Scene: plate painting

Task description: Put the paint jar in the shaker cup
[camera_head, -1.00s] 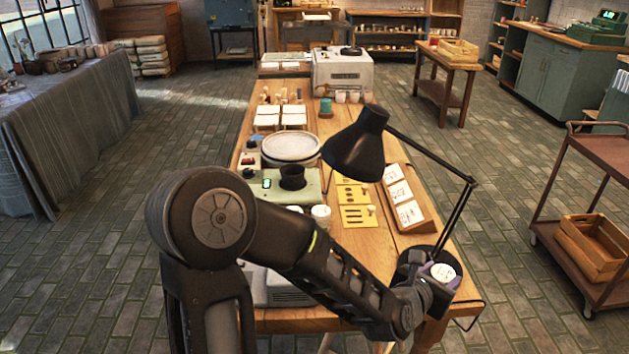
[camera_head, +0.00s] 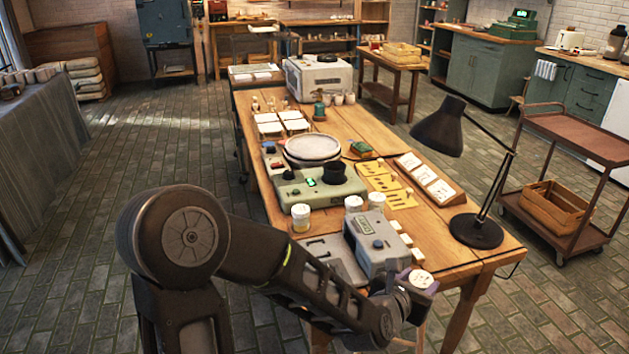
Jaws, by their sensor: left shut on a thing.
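My left gripper (camera_head: 408,290) reaches in from the lower left and is shut on a paint jar (camera_head: 422,279) with a white, marked lid. It holds the jar near the front edge of the table; the jar's lower part is hidden by the gripper. The black shaker cup (camera_head: 335,173) stands on the right part of the green machine (camera_head: 305,190), farther back and to the left of the jar. The cup looks dark inside, and I cannot see its bottom. The jar is well apart from the cup. My right gripper is not in view.
White-lidded jars (camera_head: 301,217) stand in front of the green machine. A grey device (camera_head: 377,243) lies between the held jar and the cup. A black desk lamp (camera_head: 476,229) stands at the right. Yellow cards (camera_head: 384,183) and a sample rack (camera_head: 429,179) lie behind.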

